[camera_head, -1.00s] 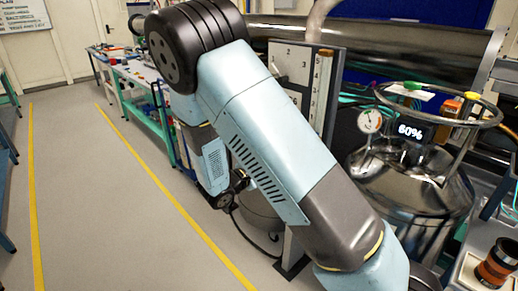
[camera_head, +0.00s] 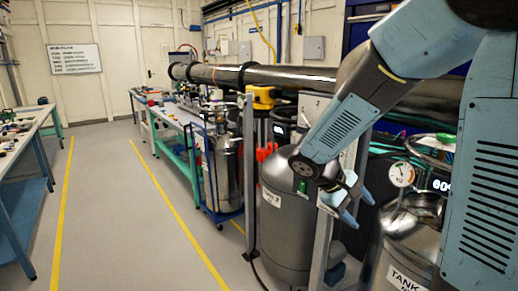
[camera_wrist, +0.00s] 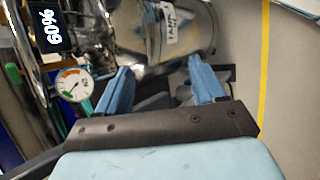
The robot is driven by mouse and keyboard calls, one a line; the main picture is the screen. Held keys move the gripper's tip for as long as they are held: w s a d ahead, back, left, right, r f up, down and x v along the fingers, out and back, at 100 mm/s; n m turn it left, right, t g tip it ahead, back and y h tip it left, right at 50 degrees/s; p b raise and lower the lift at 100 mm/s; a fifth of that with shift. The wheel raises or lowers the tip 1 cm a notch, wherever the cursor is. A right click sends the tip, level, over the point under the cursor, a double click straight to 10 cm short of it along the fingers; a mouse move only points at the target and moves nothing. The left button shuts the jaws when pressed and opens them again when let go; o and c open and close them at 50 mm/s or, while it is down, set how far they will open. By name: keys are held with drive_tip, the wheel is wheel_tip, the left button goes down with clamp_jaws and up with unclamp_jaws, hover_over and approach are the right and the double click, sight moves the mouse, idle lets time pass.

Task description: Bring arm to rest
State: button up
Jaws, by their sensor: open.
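My gripper (camera_head: 347,206) is at the end of my light-blue arm, right of centre in the head view. Its two blue fingers are apart with nothing between them. It hangs in front of a grey tank (camera_head: 283,215) and to the left of a shiny tank with a gauge. In the wrist view my gripper (camera_wrist: 160,88) also shows open, its fingers spread. A shiny labelled tank (camera_wrist: 165,35) lies beyond the fingertips. My arm's upper links cover the right side of the head view.
A pressure gauge (camera_head: 401,175) and a shiny tank (camera_head: 405,240) stand at the right. A long metal pipe (camera_head: 215,74) runs behind. Benches (camera_head: 178,118) line the aisle. The grey floor (camera_head: 125,200) between the yellow lines is clear.

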drive_tip(key=s+a+r+m+t+y, duration=0.2)
drive_tip(key=s+r+m+t+y, duration=0.3)
drive_tip(key=s+r+y, duration=0.3)
drive_tip(key=shift+s+r+m+y, duration=0.3)
drive_tip(key=shift+s+r, duration=1.8)
drive_tip(key=shift+s, duration=1.25)
drive_tip(key=shift+c, duration=0.3)
